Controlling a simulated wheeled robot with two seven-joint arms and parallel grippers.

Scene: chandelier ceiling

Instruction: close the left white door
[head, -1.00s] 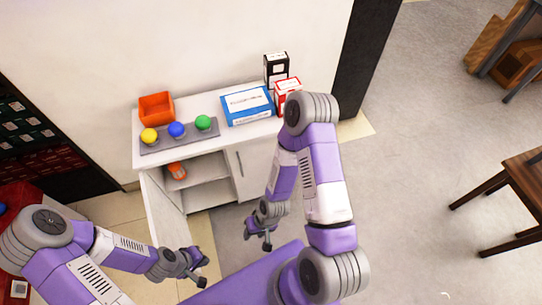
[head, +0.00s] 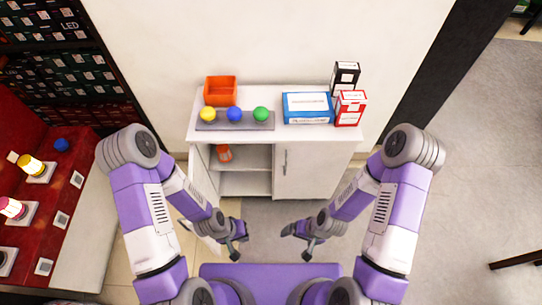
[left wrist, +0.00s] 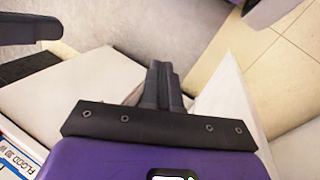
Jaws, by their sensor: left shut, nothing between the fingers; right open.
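The left white door (head: 201,178) of the white cabinet stands wide open, swung out toward me; my left arm hides part of it. My left gripper (head: 239,243) is shut and empty, just right of the door's outer end. In the left wrist view its fingers (left wrist: 161,85) are together, with a white panel, apparently the door (left wrist: 226,108), to their right. I cannot tell whether they touch it. My right gripper (head: 296,236) is open and empty in front of the shut right door (head: 315,175).
The cabinet top (head: 325,133) holds an orange bin (head: 220,91), a grey tray (head: 205,126) with yellow, blue and green balls, a blue box (head: 307,108), and black and red boxes. An orange item (head: 224,153) sits inside. A red-topped counter (head: 65,190) stands at left.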

